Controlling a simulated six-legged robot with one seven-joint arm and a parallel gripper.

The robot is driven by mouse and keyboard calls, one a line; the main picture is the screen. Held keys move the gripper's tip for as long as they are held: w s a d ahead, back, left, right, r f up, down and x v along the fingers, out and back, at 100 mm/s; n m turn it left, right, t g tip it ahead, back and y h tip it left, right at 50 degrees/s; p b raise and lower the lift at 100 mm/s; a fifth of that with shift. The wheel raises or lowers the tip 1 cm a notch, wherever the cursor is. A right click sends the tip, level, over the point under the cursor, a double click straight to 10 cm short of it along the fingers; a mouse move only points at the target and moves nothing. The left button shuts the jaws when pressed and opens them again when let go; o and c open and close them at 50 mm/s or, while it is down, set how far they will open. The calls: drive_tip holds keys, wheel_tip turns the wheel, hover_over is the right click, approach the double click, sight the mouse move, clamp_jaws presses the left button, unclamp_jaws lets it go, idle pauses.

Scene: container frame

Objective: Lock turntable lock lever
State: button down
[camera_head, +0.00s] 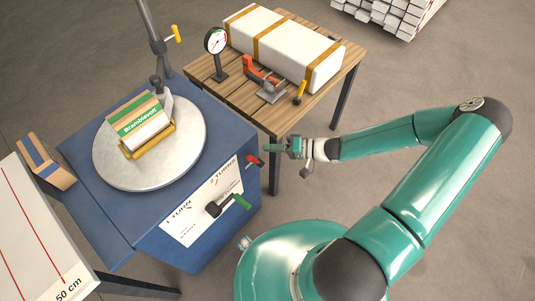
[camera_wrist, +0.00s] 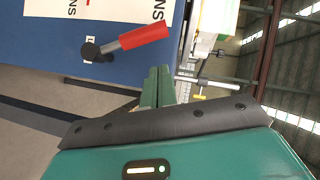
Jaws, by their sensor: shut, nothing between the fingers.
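The lock lever (camera_head: 256,161) has a red handle on a dark pivot. It sits on the side of the blue turntable cabinet (camera_head: 165,245), near the corner facing my arm. In the wrist view the red lever (camera_wrist: 143,37) points to the right from its black pivot. My gripper (camera_head: 268,148) is just right of and slightly above the lever in the head view. Its green fingers are together and empty, and they show below the lever in the wrist view (camera_wrist: 158,72). A gap shows between fingertips and lever there. The round metal turntable (camera_head: 112,165) lies on top of the cabinet.
A Bramblevolt box (camera_head: 140,120) stands on the turntable. A wooden table (camera_head: 205,78) with a white package, dial gauge and clamp stands behind my gripper. Open floor lies below the arm.

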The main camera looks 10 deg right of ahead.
drive_tip(key=v, duration=1)
drive_tip(key=shift+d+r, duration=0.15)
drive_tip(key=shift+r, duration=0.15)
drive_tip(key=s+a+r+h, duration=0.2)
drive_tip(key=s+r+h, duration=0.2)
drive_tip(key=r, duration=0.7)
drive_tip(key=s+a+r+h, duration=0.2)
drive_tip(key=s+r+h, duration=0.2)
drive_tip(key=r, duration=0.7)
drive_tip(key=s+a+r+n+h, duration=0.1)
drive_tip(key=s+r+h, duration=0.3)
drive_tip(key=r, duration=0.7)
drive_tip(key=a+h, duration=0.1)
drive_tip(key=h, duration=0.1)
drive_tip(key=shift+s+h, duration=0.3)
drive_tip(key=shift+s, duration=0.1)
drive_tip(key=shift+r, duration=0.2)
